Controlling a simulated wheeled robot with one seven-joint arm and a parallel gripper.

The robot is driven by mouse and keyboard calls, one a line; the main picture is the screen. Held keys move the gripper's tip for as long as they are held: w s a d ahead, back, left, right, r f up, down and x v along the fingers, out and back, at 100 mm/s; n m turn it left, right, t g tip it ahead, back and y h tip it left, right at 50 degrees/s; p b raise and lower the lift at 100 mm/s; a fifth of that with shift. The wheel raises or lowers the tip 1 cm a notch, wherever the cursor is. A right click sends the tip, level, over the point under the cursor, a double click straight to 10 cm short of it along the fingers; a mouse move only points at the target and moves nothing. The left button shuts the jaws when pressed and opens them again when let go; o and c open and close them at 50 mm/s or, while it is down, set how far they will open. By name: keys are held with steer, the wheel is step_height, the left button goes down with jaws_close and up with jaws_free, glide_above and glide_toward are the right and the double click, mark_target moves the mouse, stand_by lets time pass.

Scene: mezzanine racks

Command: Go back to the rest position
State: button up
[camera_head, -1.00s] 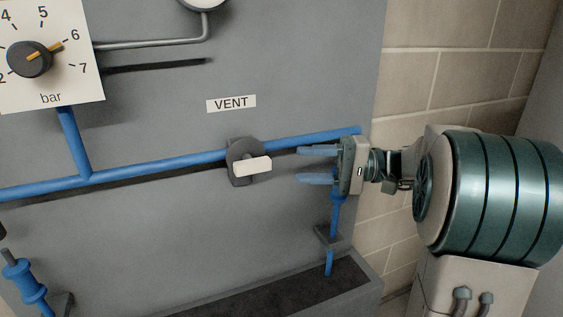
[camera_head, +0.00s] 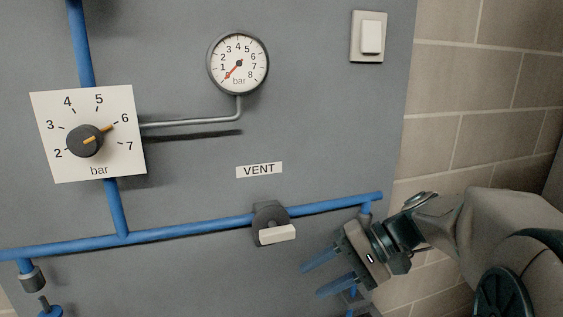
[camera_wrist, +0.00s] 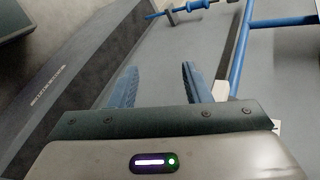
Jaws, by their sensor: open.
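My gripper (camera_head: 328,273) is in the lower right of the head view. Its two blue fingers are apart with nothing between them, and they point left and slightly down. It is below the right end of the blue pipe (camera_head: 190,229), to the lower right of the vent valve with its pale handle (camera_head: 278,235). In the wrist view my gripper (camera_wrist: 158,85) also shows open and empty, with the grey panel beyond it.
A block wall (camera_head: 470,120) stands at the right.

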steer(key=s+d+r+n+t+h+p, duration=0.2)
steer(key=s+d+h+p, duration=0.4)
steer(key=s+h+p, duration=0.3)
steer(key=shift+r+t+h+p, duration=0.15)
steer(key=shift+t+h+p, duration=0.35)
steer(key=shift+h, duration=0.7)
steer(key=shift+s+d, duration=0.1)
steer(key=shift+c, duration=0.8)
